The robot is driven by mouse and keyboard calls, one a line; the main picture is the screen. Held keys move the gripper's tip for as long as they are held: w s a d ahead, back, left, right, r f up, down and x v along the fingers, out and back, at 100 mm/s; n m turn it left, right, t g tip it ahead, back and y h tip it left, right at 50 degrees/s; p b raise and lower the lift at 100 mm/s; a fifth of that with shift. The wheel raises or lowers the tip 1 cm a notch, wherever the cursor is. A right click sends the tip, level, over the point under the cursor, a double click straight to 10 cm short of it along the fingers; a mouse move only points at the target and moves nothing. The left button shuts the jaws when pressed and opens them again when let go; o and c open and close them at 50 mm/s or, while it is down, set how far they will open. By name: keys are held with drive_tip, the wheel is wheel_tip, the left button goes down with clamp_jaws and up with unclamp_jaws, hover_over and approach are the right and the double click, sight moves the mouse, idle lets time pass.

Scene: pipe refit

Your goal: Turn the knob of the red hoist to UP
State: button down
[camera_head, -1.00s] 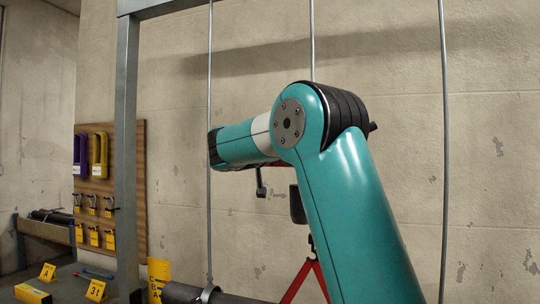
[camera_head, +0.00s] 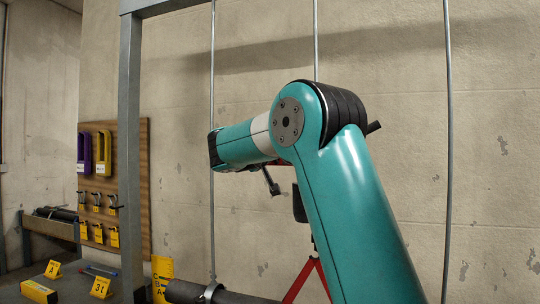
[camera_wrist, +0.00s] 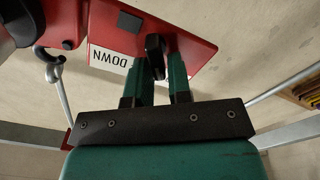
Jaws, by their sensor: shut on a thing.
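The red hoist (camera_wrist: 108,22) fills the upper part of the wrist view, with a white label reading DOWN (camera_wrist: 110,60) upside down on it. My gripper (camera_wrist: 163,72) is shut on the hoist's black knob (camera_wrist: 154,46), with a teal finger on each side. In the head view my teal arm hides most of the hoist and the gripper. A dark stalk (camera_head: 271,182) with a small block at its end shows below the arm, tilted; I cannot tell what it belongs to.
Thin vertical rods (camera_head: 213,110) and a grey post (camera_head: 129,130) stand near the arm. Below are a dark pipe (camera_head: 240,297) and red sling legs (camera_head: 305,280). A wooden tool board (camera_head: 130,180) hangs at left.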

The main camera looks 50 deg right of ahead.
drive_tip(key=c, duration=1.2)
unclamp_jaws()
drive_tip(key=shift+b+v, duration=3.3)
drive_tip(key=shift+v, duration=5.4)
